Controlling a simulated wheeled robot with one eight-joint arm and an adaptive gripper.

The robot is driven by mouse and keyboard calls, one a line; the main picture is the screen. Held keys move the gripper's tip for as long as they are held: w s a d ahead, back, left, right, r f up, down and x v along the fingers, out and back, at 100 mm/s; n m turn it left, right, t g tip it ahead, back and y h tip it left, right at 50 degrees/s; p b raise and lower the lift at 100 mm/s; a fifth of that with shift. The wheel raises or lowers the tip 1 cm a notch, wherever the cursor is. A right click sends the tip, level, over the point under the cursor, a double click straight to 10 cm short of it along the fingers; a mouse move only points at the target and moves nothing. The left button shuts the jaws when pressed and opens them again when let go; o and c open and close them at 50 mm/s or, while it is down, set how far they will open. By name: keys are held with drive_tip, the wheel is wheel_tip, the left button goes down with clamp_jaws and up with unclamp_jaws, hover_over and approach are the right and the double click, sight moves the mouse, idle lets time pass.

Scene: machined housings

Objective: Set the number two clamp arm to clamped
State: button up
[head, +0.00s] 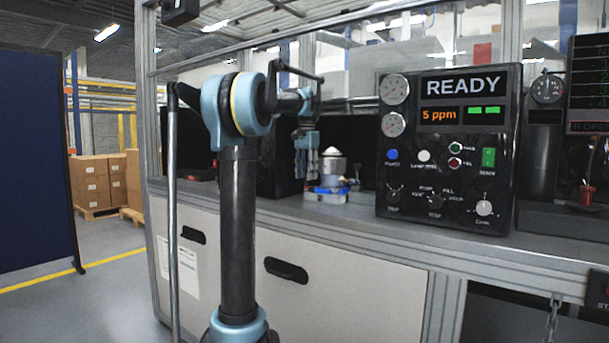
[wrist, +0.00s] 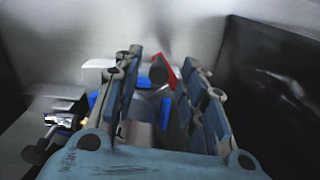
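My gripper (head: 307,172) points down at the workbench in the head view, just left of a small fixture with a blue base (head: 328,196) and a pale dome-topped metal part (head: 333,168). In the wrist view my gripper (wrist: 161,60) has its two fingers apart. A dark rounded end and a red piece (wrist: 166,70) show between the fingertips, with blue and grey metal parts below. The red piece may belong to a clamp arm. I cannot tell which clamp arm is number two, or whether a finger touches anything.
A black control panel (head: 448,150) reading READY and 5 ppm stands right of the fixture. A small silver fitting (wrist: 60,122) lies left of my fingers in the wrist view. A dark box surface (wrist: 275,95) rises close on their right.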

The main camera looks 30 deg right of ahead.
clamp_jaws()
drive_tip(key=shift+d, duration=0.1)
drive_tip(key=shift+s+d+n, duration=0.1)
drive_tip(key=shift+d+n, duration=0.2)
drive_tip(key=shift+n, duration=0.5)
unclamp_jaws()
